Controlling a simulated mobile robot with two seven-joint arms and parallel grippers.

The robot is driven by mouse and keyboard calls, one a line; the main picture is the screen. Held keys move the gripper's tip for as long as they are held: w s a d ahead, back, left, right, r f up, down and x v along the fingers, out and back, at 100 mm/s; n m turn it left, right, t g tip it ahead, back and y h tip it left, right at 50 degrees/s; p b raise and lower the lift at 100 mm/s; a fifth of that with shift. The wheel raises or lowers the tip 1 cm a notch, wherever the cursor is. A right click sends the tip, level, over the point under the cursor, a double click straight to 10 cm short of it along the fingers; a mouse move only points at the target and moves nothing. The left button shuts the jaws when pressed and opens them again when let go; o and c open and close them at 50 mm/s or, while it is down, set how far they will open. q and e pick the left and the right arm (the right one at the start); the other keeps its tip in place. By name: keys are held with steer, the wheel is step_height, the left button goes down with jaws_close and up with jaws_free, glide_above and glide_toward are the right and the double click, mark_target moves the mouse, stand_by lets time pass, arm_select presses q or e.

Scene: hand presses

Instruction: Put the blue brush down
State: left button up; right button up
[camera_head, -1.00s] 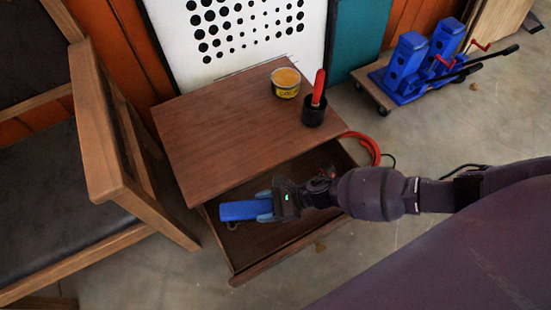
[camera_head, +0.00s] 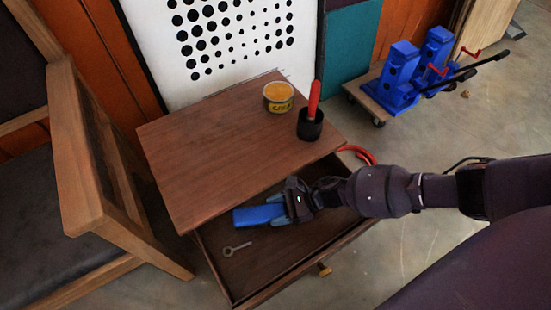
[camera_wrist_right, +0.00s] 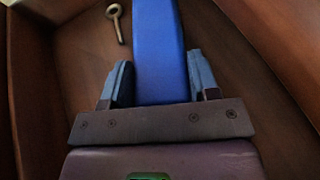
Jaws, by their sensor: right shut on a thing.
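The blue brush (camera_head: 257,216) shows as a long blue block over the open drawer (camera_head: 262,268) of the wooden cabinet. My right gripper (camera_head: 277,208) is shut on its right end in the head view. In the right wrist view the blue brush (camera_wrist_right: 158,50) runs up between the two blue-grey fingers of my right gripper (camera_wrist_right: 160,82). Its underside is hidden, so I cannot tell whether it touches the drawer floor. My left gripper is not in view.
A small metal eye-shaped piece (camera_head: 237,249) lies in the drawer near the brush. On the cabinet top (camera_head: 205,155) stand a yellow tin (camera_head: 278,97) and a black pot with a red handle (camera_head: 311,122). A wooden armchair (camera_head: 90,190) stands at left; blue presses (camera_head: 400,75) are at back right.

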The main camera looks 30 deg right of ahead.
steer(key=shift+w+r, duration=0.15)
steer(key=shift+f, duration=0.2)
steer(key=o, duration=1)
steer(key=shift+r, duration=0.2)
steer(key=shift+d+r, duration=0.15)
steer(key=shift+d, duration=0.2)
steer(key=p+v, duration=0.2)
steer(key=v, duration=0.8)
steer(key=shift+a+r, duration=0.1)
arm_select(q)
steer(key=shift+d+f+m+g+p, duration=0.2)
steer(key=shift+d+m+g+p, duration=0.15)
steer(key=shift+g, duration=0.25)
arm_select(e)
steer(key=shift+s+d+r, duration=0.2)
steer(key=shift+s+d, duration=0.25)
steer(key=shift+d, duration=0.15)
